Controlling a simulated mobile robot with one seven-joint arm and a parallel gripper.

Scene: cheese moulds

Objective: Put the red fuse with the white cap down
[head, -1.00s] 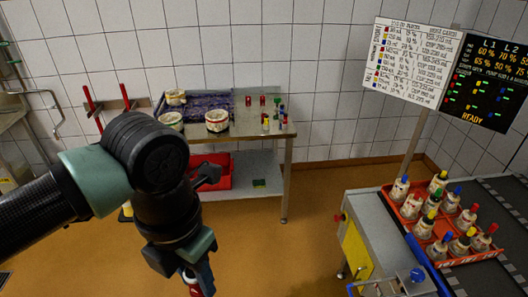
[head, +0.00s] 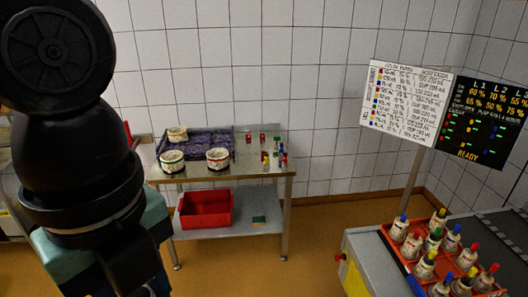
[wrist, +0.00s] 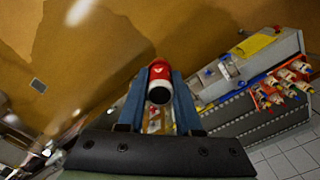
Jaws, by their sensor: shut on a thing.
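My gripper (wrist: 159,88) has its two blue fingers on either side of the red fuse (wrist: 160,72) in the wrist view and is shut on it. The fuse's white-rimmed end, with a dark middle, faces the wrist camera. It is held above the brown floor, apart from any surface that I can make out. In the head view my arm fills the left side, and the fingers and fuse are out of sight at or below the lower edge.
A steel table (head: 262,168) at the back holds a dark purple tray, white tubs and small coloured pieces. A red bin (head: 206,222) sits on its lower shelf. At right, an orange crate (head: 398,246) of capped bottles stands on a grey bench (head: 362,245). Floor between is clear.

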